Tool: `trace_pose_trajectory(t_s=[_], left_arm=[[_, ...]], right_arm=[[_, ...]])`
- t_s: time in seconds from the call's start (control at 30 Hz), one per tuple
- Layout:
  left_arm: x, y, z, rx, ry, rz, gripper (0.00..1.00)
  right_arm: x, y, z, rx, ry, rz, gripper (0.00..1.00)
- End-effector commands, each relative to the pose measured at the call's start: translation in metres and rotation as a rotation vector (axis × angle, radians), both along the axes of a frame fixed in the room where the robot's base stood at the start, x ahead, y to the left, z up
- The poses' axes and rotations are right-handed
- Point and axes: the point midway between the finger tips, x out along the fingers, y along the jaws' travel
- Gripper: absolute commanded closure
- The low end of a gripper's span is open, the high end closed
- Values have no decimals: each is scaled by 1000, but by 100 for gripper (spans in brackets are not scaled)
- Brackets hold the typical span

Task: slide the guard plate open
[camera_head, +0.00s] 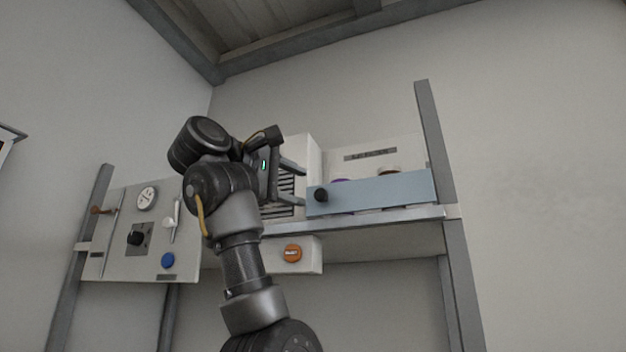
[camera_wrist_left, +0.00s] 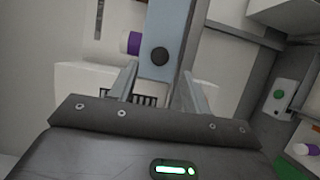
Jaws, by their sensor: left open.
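The guard plate (camera_head: 385,193) is a flat blue-grey panel on the shelf, in front of a white box with a dark label. Its round black knob (camera_head: 321,195) is at its left end. In the left wrist view the plate (camera_wrist_left: 170,22) runs up from the middle, with the knob (camera_wrist_left: 159,56) beyond the fingers. My left gripper (camera_head: 303,186) is open, its fingertips close to the knob's left side. In the wrist view the fingers (camera_wrist_left: 158,82) stand apart, either side of the plate's end; contact cannot be told. My right gripper is not in view.
A purple item (camera_head: 341,181) shows partly behind the plate. A vented white box (camera_head: 301,160) stands left of it. Below the shelf (camera_head: 350,226) is an orange button (camera_head: 292,253). A control panel (camera_head: 113,240) with gauge, levers and blue button is at left. A grey post (camera_head: 437,150) stands right.

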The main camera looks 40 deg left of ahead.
Motion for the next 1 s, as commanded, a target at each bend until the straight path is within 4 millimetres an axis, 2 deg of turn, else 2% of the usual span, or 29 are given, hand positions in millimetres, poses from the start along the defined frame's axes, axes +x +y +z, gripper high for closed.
trace_pose_trajectory(t_s=[0.03, 0.07, 0.2, 0.33, 0.5, 0.77, 1.0], left_arm=[[8, 0, 8, 0, 2, 1, 52], [11, 0, 7, 0, 2, 1, 52], [36, -2, 3, -1, 2, 0, 52], [51, -2, 2, 0, 1, 2, 52], [60, -2, 0, 0, 0, 3, 52], [61, -2, -1, 0, -1, 4, 52], [61, -2, 0, 0, 0, 4, 81]], right_arm=[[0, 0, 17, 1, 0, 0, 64], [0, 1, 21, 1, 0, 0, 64], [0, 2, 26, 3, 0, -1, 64], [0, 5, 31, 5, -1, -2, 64], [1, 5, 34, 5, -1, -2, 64], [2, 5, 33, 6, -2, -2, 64], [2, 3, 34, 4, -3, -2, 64]])
